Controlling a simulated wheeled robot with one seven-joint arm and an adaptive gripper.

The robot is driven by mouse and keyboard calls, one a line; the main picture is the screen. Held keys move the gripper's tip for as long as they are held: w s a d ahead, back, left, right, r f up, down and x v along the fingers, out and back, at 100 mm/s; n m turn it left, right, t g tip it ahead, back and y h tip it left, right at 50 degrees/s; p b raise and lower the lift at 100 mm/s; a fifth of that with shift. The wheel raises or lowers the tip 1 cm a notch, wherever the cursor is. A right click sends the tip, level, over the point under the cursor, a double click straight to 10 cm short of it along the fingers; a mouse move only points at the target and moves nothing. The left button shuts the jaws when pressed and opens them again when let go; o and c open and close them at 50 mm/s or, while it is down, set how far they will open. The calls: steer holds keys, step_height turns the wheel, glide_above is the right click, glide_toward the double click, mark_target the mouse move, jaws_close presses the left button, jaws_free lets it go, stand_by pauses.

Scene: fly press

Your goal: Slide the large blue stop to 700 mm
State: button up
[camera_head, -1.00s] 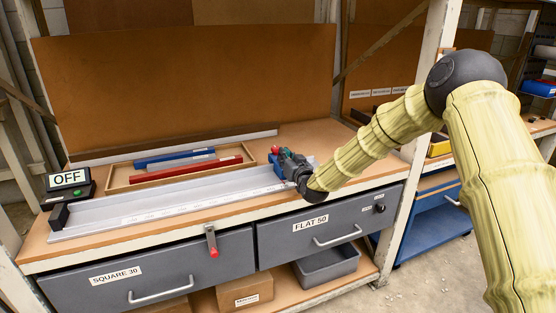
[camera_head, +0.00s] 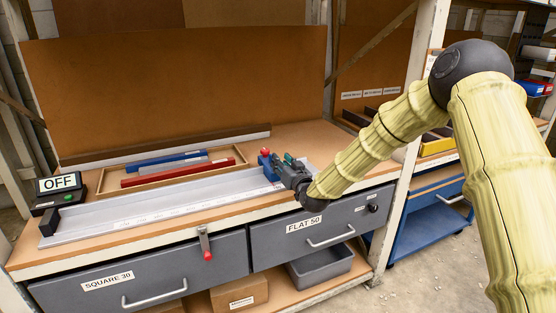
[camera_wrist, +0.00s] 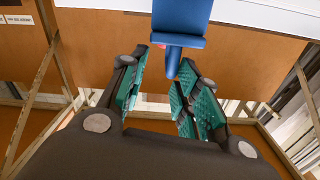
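The large blue stop (camera_head: 265,165), with a red part on top, sits near the right end of the pale rail (camera_head: 150,210) on the bench. My gripper (camera_head: 284,164) is at the stop's right side, at about its height. In the wrist view the blue stop (camera_wrist: 182,25) shows just beyond the fingers, and its narrow lower part lies between or just past the tips of my gripper (camera_wrist: 163,62). The teal-padded fingers are apart, with a visible gap. I cannot tell whether either finger touches the stop. The scale marks on the rail are too small to read.
A black end block (camera_head: 49,221) stands at the rail's left end, with an OFF display (camera_head: 60,183) behind it. A wooden tray (camera_head: 110,189) with red and blue bars lies behind the rail. A red-tipped lever (camera_head: 205,243) hangs at the front edge.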

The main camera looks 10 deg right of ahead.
steer(key=v, duration=0.8)
steer(key=shift+w+a+f, duration=0.1)
steer(key=shift+f, duration=0.05)
steer(key=shift+w+a+p, duration=0.35)
steer(key=shift+a+p, duration=0.25)
steer(key=shift+p, duration=0.35)
steer(key=p+x, duration=0.1)
steer(key=x, duration=0.9)
steer(key=shift+w+a, duration=0.1)
steer(key=shift+w, duration=0.3)
jaws_close()
